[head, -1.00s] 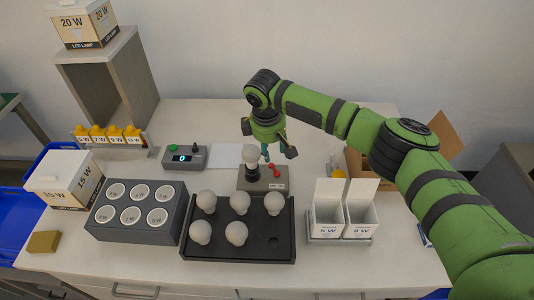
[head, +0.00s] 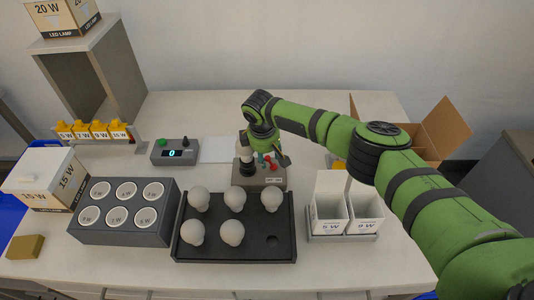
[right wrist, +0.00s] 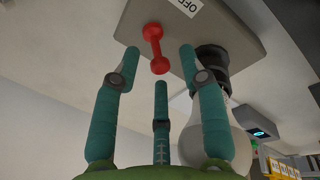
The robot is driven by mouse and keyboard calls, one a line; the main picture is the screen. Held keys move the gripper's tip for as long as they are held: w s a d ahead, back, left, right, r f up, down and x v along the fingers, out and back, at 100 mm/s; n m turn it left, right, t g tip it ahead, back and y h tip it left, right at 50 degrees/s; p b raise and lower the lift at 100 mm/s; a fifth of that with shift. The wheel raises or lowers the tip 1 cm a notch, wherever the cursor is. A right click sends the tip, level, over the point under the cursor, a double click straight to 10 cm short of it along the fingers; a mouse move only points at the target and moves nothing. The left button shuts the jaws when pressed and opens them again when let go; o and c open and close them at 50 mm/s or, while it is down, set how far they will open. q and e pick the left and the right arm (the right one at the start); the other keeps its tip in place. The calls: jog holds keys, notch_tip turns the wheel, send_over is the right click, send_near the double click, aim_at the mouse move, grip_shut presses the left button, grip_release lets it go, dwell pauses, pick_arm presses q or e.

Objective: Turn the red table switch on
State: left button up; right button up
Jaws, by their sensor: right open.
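The red switch (head: 271,164) is a small dumbbell-shaped lever on a grey box (head: 270,181). In the right wrist view the red switch (right wrist: 153,47) lies just past the fingertips, with a white "OFF" label (right wrist: 188,5) beside its far end. My right gripper (head: 270,157) is open and empty, its green fingers spread around the switch. I cannot tell whether any finger touches it. A white bulb (right wrist: 205,130) stands in a black socket on the same box, close beside one finger. In the head view my gripper partly hides it. My left gripper is not in view.
A black tray (head: 270,241) with several bulbs sits in front of the switch box. A grey holder (head: 125,238) with white cups and a timer box (head: 174,152) are to the left. White cartons (head: 330,212) and an open cardboard box (head: 425,145) are to the right.

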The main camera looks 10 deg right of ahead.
jog(key=shift+f, duration=0.15)
grip_shut()
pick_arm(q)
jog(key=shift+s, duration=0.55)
